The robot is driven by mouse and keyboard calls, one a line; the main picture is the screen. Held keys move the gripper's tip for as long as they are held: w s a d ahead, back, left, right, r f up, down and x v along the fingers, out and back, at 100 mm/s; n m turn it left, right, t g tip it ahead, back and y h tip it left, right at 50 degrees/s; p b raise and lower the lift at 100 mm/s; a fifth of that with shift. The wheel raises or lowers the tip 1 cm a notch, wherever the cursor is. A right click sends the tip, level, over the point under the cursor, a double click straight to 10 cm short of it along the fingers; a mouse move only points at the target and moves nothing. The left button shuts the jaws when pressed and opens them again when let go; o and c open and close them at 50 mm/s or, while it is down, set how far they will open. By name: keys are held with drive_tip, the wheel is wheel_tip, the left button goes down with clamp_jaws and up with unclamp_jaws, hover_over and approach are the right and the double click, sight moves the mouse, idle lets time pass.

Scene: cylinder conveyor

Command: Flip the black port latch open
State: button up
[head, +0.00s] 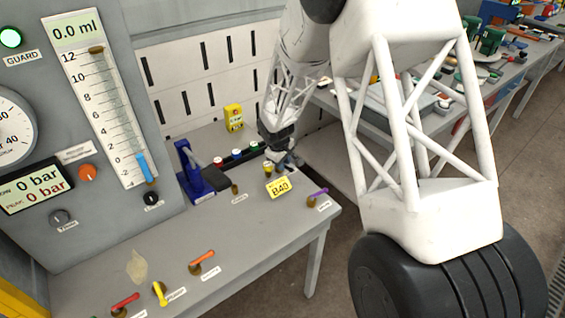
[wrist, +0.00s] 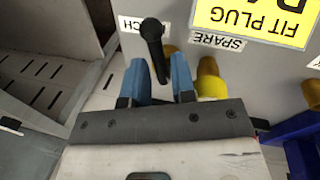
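The black latch lever (wrist: 153,42) shows in the wrist view, its shaft running down between my two fingers. A white label beside it is partly covered and ends in "CH". My gripper (wrist: 160,72) is open, with its blue fingertips on either side of the lever and a visible gap around it. I cannot tell whether either finger touches it. In the head view my gripper (head: 284,160) is low at the far end of the grey bench, and the black lever cannot be made out there.
A yellow plug (wrist: 210,82) stands close to the right finger, by a "SPARE" label (wrist: 217,41). A yellow "B40" tag (head: 278,187) is just in front of my gripper. A blue press-like device (head: 193,172) stands left. Purple (head: 318,194) and orange (head: 203,259) levers are nearer.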

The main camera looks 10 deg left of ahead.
clamp_jaws()
drive_tip(key=shift+s+a+m, duration=0.1)
drive_tip(key=shift+a+m, duration=0.1)
drive_tip(key=shift+m, duration=1.3)
unclamp_jaws()
drive_tip(key=shift+r, duration=0.15)
